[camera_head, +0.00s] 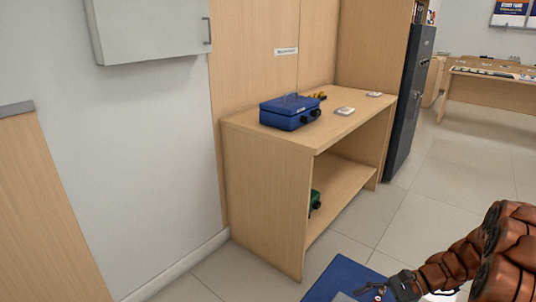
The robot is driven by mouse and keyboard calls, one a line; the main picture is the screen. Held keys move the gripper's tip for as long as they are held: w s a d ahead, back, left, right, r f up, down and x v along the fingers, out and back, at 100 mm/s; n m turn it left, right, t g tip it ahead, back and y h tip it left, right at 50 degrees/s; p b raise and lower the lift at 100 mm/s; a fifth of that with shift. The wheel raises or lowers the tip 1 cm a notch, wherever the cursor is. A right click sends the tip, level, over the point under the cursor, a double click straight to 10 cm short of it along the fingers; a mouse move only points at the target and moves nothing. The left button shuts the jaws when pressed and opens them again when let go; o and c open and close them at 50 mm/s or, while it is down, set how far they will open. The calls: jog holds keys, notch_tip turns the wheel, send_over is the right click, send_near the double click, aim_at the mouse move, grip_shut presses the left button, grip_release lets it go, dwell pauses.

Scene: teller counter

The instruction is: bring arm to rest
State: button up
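My arm reaches in from the lower right corner as thick, reddish-brown segments. My gripper (376,290) is at the bottom edge, low in front of the wooden counter (262,190) and apart from it. It is small and partly cut off, so I cannot tell whether its fingers are open or shut. No held object can be made out.
On the counter are a blue cash box (290,112), a yellow-and-black item (319,95) and small white items (345,111). A green item (314,200) sits on its lower shelf. A dark cabinet (408,105) stands behind. Tiled floor (450,190) is open at right.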

jog(key=s+a+r+n+g+h+p, duration=0.1)
jog(key=s+a+r+n+h+p, duration=0.2)
jog(key=r, duration=0.5)
jog(key=s+a+r+n+g+h+p, duration=0.1)
jog(key=s+a+r+n+p, duration=0.15)
jog(key=s+r+p, duration=0.45)
jog(key=s+a+r+n+g+h+p, duration=0.2)
jog(key=a+r+p, duration=0.15)
jog(key=r, duration=0.65)
jog(key=s+r+n+t+h+p, duration=0.1)
jog(key=s+r+n+h+p, duration=0.2)
jog(key=s+r+p, duration=0.3)
jog(key=s+r+n+t+h+p, duration=0.1)
jog(key=s+r+n+h+p, duration=0.2)
jog(key=s+r+p, duration=0.4)
jog(key=shift+d+r+n+t+h+p, duration=0.2)
jog(key=shift+r+n+t+h+p, duration=0.2)
jog(key=shift+r, duration=2)
